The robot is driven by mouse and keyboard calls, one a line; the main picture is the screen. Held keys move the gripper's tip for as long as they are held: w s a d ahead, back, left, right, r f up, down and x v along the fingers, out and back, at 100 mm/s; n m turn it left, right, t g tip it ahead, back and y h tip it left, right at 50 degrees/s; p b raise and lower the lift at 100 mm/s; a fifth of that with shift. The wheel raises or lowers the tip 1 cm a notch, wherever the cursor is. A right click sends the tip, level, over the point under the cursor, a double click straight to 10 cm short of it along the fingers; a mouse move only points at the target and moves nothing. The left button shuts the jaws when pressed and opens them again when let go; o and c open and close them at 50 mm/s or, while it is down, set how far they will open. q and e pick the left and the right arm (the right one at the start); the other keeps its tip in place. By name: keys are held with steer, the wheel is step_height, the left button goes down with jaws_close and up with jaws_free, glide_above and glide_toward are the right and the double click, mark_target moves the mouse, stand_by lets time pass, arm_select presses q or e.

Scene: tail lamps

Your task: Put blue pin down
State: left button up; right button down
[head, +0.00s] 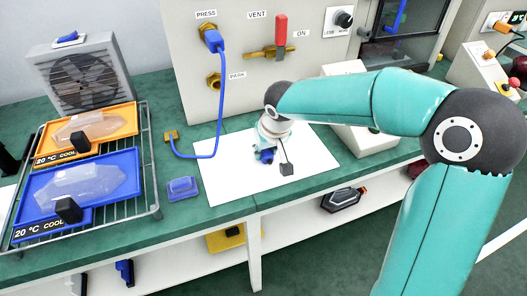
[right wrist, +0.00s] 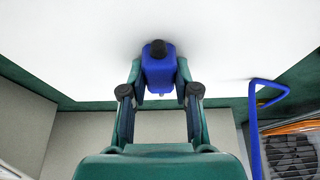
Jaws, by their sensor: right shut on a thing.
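The blue pin (right wrist: 158,70) is a small blue block with a dark round end, held between the two fingertips of my right gripper (right wrist: 159,85). In the head view the blue pin (head: 265,156) shows just under my right gripper (head: 268,148), low over the white sheet (head: 225,180) on the green bench. I cannot tell whether the pin touches the sheet. My right gripper is shut on it. The arm hides part of the sheet behind. My left gripper is not in view.
A blue case (head: 182,188) lies left of the sheet. A wire rack (head: 152,195) holds orange (head: 125,115) and blue (head: 45,200) trays. A blue hose (head: 221,100) hangs from the panel. The sheet's front left is clear.

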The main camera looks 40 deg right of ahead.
steer(key=c, duration=0.9)
jaws_free()
steer(key=shift+o, duration=0.2)
steer(key=shift+r, duration=0.15)
steer(key=p+v, duration=0.1)
steer(key=v, duration=1.1)
steer(key=shift+p, duration=0.3)
steer(key=shift+s, duration=0.1)
